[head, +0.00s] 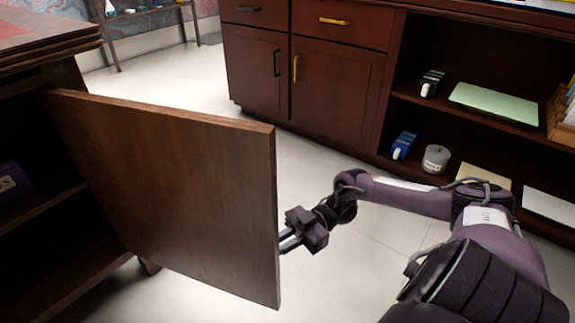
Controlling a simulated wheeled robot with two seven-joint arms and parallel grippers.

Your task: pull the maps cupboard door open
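The wooden cupboard door (170,190) stands swung wide open, hinged at the left, with its bare inner face towards me. Inside the cupboard (60,215), a dark box (14,183) with a pale label sits on a shelf; the label is only partly legible. My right gripper (284,243) is at the door's free edge, on its far side. Its fingers point left and their tips pass out of sight behind the door. The door's outer face and any handle there are hidden, so I cannot tell what the fingers hold. My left gripper is not in view.
A dark wooden sideboard (340,85) with drawers, doors and open shelves stands at the back. Pale floor (180,80) lies clear between the door and the sideboard. A side table (150,12) stands far back.

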